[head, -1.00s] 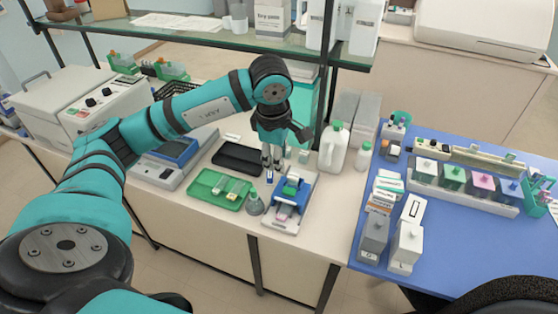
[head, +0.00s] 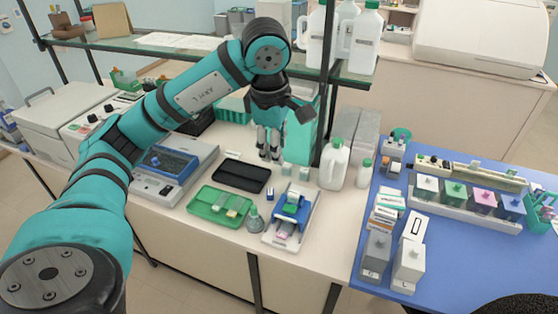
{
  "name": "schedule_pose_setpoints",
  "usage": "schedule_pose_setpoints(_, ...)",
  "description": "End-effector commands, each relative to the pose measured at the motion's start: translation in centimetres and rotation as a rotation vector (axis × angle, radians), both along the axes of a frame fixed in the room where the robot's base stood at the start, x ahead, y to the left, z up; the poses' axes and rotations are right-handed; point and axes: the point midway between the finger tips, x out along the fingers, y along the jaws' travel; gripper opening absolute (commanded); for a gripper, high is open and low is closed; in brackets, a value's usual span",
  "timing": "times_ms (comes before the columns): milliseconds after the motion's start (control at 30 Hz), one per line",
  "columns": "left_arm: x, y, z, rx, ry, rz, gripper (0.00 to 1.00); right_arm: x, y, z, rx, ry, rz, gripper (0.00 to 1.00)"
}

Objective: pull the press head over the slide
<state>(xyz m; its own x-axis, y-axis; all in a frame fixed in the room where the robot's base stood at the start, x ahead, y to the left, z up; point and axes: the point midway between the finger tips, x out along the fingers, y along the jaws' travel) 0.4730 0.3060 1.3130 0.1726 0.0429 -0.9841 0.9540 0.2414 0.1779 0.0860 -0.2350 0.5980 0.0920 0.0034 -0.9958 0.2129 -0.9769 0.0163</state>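The slide press (head: 290,218) stands on the bench near its front edge, a white base with a blue press head (head: 293,204) on it. A pale pinkish piece shows low on its base; I cannot make out the slide clearly. My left gripper (head: 270,155) hangs pointing down above the bench, behind and a little left of the press. Its two fingers are apart with nothing between them, and it does not touch the press. My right gripper is not in view.
A green tray with slides (head: 205,203), a small grey bottle (head: 254,219) and a black tray (head: 241,176) are left of the press. White jugs (head: 334,165) stand behind right. A glass shelf (head: 200,48) overhangs the back. The blue table (head: 460,265) holds staining jars.

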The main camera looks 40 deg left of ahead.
Motion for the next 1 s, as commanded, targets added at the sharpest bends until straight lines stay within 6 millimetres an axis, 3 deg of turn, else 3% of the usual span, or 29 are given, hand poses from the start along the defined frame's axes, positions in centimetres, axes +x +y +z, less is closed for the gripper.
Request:
schedule_pose_setpoints(33,0.3,0.0,-2.0,0.0,0.002,0.0,0.33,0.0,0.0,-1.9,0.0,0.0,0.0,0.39)
schedule_pose_setpoints(200,1.8,0.0,-8.0,-0.003,0.001,0.001,0.33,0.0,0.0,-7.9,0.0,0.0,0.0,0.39)
schedule_pose_setpoints(400,3.5,0.1,-13.0,-0.002,-0.001,0.001,0.33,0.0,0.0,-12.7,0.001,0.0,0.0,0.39)
schedule_pose_setpoints(533,4.1,0.2,-14.1,0.001,-0.003,0.001,0.33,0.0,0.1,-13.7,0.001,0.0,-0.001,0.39)
schedule_pose_setpoints(733,4.4,0.3,-15.4,0.001,0.002,0.001,0.33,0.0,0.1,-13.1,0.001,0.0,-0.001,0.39)
schedule_pose_setpoints(1000,5.2,0.5,-20.8,0.001,0.005,0.001,0.33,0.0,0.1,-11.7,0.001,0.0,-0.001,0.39)
